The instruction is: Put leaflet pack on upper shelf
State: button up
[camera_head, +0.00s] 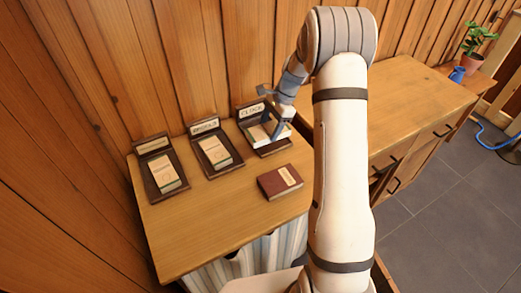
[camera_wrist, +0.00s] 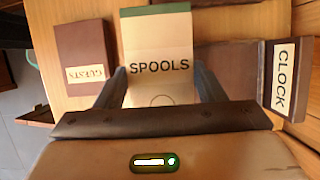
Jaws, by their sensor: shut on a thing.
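The leaflet pack (camera_wrist: 160,40), pale cream with a green band and the word SPOOLS, sits between the two fingers of my gripper (camera_wrist: 161,85) in the wrist view. My gripper (camera_head: 266,124) is shut on it. In the head view the pack (camera_head: 261,136) shows as a pale block over the base of the dark stand labelled CLOCK (camera_head: 252,109). That stand also shows at the right in the wrist view (camera_wrist: 284,80). I cannot tell whether the pack touches the stand. No upper shelf can be clearly made out.
Two more dark stands (camera_head: 151,145) (camera_head: 205,126) hold leaflet packs on the wooden cabinet top (camera_head: 215,225). A dark red GUESTS book (camera_head: 276,183) lies in front of the CLOCK stand. A wooden desk (camera_head: 415,95) stands right, with a potted plant (camera_head: 474,55) and blue mug (camera_head: 457,75) beyond.

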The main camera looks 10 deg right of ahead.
jog(key=w+m+t+h+b, duration=0.2)
jog(key=w+m+t+b, duration=0.3)
jog(key=m+b, duration=0.5)
jog(key=shift+w+d+r+m+h+b, duration=0.4)
jog(key=shift+w+m, duration=0.85)
jog(key=shift+m, duration=2.25)
jog(key=shift+a, duration=0.15)
notch_tip(320, 180, down, 10)
jog(key=shift+r, duration=0.2)
jog(key=o, duration=1.1)
jog(key=shift+f, duration=0.1)
jog(key=shift+c, duration=0.2)
